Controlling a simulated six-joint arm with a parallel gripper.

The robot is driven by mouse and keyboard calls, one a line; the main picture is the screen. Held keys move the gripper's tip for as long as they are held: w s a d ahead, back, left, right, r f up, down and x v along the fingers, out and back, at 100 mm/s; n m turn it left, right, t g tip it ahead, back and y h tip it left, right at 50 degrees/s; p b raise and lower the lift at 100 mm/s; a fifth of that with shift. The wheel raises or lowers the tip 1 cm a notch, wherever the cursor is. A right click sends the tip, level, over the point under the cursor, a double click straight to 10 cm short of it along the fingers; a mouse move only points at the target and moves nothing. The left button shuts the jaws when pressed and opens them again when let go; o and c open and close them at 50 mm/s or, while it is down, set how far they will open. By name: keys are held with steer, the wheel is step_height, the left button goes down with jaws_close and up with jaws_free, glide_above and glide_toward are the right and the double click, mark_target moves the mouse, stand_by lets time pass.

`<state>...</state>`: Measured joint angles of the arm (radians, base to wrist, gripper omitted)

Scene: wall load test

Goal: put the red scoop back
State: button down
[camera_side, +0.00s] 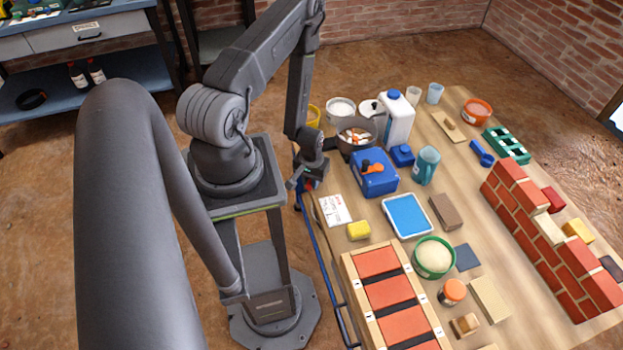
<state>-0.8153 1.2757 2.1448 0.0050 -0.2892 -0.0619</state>
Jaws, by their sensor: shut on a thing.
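My gripper (306,180) is at the left edge of the workbench, low beside the blue box with an orange-and-black item on its lid. It is shut on the red scoop (311,184), of which only a small red patch shows at the fingers. The rest of the scoop is hidden by the gripper, so its tilt and any contact with the bench cannot be told.
The blue box (374,180), a dark pot (356,148) and a white jug (397,122) stand close right of my gripper. A paper card (334,210) and yellow sponge (358,230) lie nearer. A brick wall (545,235) stands at right.

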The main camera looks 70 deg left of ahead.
steer(key=c, duration=0.6)
jaws_free()
steer(key=shift+o, duration=0.2)
steer(key=shift+r, duration=3.5)
